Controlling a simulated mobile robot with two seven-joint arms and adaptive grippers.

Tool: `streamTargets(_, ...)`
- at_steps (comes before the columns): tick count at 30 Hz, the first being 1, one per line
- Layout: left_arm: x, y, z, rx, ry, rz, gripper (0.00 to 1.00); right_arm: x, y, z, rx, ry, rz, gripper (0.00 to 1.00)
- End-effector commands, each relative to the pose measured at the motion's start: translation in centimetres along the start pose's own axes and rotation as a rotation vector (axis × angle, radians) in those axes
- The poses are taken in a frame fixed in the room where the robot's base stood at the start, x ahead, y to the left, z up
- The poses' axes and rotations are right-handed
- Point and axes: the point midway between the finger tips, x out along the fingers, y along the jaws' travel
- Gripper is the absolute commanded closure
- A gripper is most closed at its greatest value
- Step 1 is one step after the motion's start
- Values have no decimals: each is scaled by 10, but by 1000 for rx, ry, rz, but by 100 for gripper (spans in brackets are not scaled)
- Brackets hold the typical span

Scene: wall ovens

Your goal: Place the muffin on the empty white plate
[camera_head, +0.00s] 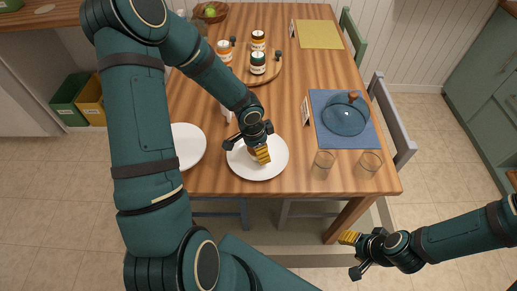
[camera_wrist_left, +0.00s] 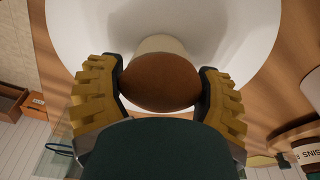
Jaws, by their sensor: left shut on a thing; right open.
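In the left wrist view, the muffin (camera_wrist_left: 160,82) has a brown domed top and a pale base. My left gripper (camera_wrist_left: 160,88) is shut on it, with a yellow ridged finger on each side. A white plate (camera_wrist_left: 85,25) lies directly behind the muffin in that view; I cannot tell whether the muffin touches it. In the head view, my left gripper (camera_head: 262,154) is over this round white plate (camera_head: 270,172) near the table's front edge, and it mostly hides the muffin. My right gripper (camera_head: 349,239) is open and empty, off the table at the lower right.
Another white plate (camera_head: 188,147) sits left on the wooden table (camera_head: 290,100). A blue mat (camera_head: 366,136) holds a glass dome (camera_head: 345,117). Jars (camera_head: 258,62) sit on a round board farther back.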

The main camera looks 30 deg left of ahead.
Motion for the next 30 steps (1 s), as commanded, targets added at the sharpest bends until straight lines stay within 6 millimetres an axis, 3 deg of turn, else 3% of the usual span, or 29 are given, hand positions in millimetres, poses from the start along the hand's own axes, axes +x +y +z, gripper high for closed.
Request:
streamTargets(5,4,0,1,0,0,0,48,4,2,0,0,2,0,53)
streamTargets(6,3,0,0,0,0,0,13,3,1,0,0,2,0,53)
streamTargets(7,3,0,0,0,0,0,2,3,1,0,0,2,0,53)
streamTargets(8,3,0,0,0,0,0,0,3,1,0,0,2,0,53)
streamTargets(19,-4,0,0,-1,0,-1,0,-3,-1,0,0,-1,0,53)
streamTargets(30,-79,-1,0,-2,1,-3,0,-34,-13,3,2,-15,-1,53)
